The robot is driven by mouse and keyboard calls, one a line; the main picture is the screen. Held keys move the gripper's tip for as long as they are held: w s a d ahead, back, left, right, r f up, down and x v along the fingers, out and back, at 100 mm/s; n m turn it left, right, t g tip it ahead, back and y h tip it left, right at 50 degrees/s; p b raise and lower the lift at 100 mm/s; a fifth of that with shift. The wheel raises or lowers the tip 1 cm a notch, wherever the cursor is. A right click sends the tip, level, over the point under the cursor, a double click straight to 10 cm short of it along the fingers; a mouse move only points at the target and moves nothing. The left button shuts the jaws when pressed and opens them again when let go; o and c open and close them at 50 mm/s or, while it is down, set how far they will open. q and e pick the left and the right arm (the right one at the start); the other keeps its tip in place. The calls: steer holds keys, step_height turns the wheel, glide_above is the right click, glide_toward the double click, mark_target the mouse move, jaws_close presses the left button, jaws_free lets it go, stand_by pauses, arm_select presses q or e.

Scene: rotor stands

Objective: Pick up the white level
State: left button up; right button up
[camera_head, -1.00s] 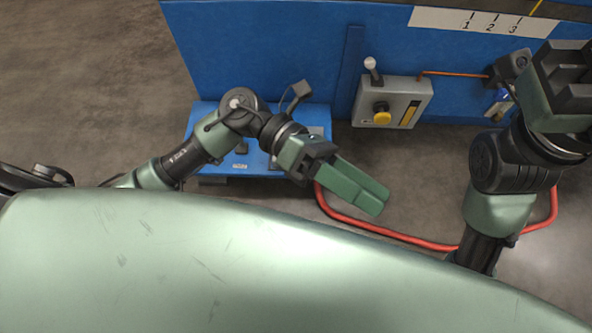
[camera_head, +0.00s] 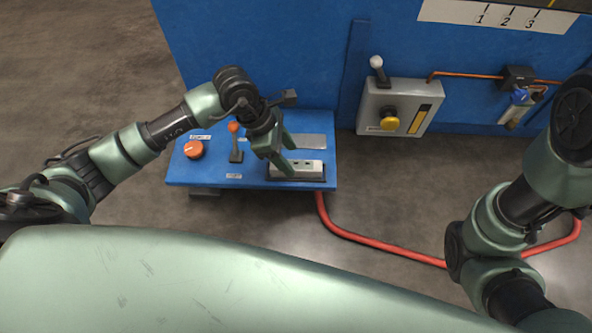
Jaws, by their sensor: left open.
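The white level (camera_head: 309,169) is a short pale bar with small dark spots. It lies in a dark holder at the front right of the blue bench top (camera_head: 215,175). My left gripper (camera_head: 289,158) is open and points down over the level's left part, hiding some of it. I cannot tell whether the fingers touch it. My right arm shows at the right edge, but its gripper is out of view.
The bench also bears an orange knob (camera_head: 193,149), an orange-tipped lever (camera_head: 236,146) and a grey plate (camera_head: 309,141). A grey box (camera_head: 403,103) with a white-knobbed lever and yellow button is on the blue wall. A red hose (camera_head: 380,243) crosses the floor.

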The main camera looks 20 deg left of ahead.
mark_target(295, 165)
arm_select(q)
steer(key=b+x, duration=0.2)
steer(key=x, duration=0.1)
steer(key=shift+d+f, duration=0.15)
steer(key=shift+f, duration=0.2)
steer(key=shift+r, duration=0.15)
jaws_close()
steer(key=shift+r, duration=0.1)
